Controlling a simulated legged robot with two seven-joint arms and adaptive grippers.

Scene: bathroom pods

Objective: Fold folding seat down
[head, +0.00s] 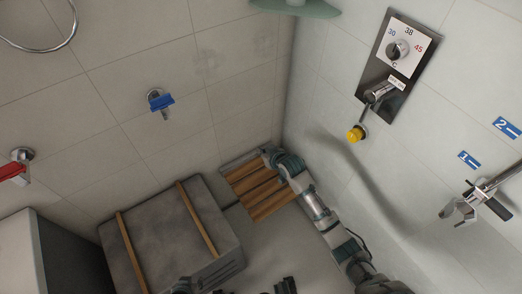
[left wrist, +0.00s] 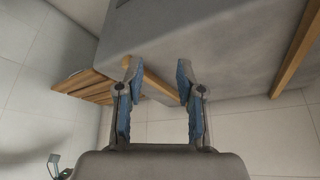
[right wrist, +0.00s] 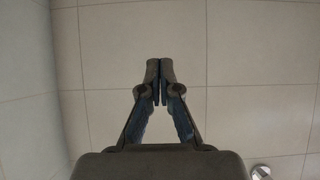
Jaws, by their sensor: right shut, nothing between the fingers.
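The folding seat (head: 262,193) has wooden slats and is in the wall corner. It extends out from the wall and looks roughly level, though its exact angle is hard to tell. It also shows at the left of the left wrist view (left wrist: 88,85). My right arm reaches across it, with my right gripper (head: 268,152) at the seat's wall-side end, mostly hidden by the wrist. In the right wrist view the right gripper (right wrist: 160,68) is shut and empty before a tiled surface. My left gripper (left wrist: 157,70) is open and empty near the grey bench; dark tips show at the head view's bottom edge.
A grey bench (head: 160,240) with two wooden strips stands left of the seat. A shower control panel (head: 396,55) and a tap (head: 462,205) are on the right wall. Blue (head: 160,102) and red (head: 12,172) fittings are on the left wall.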

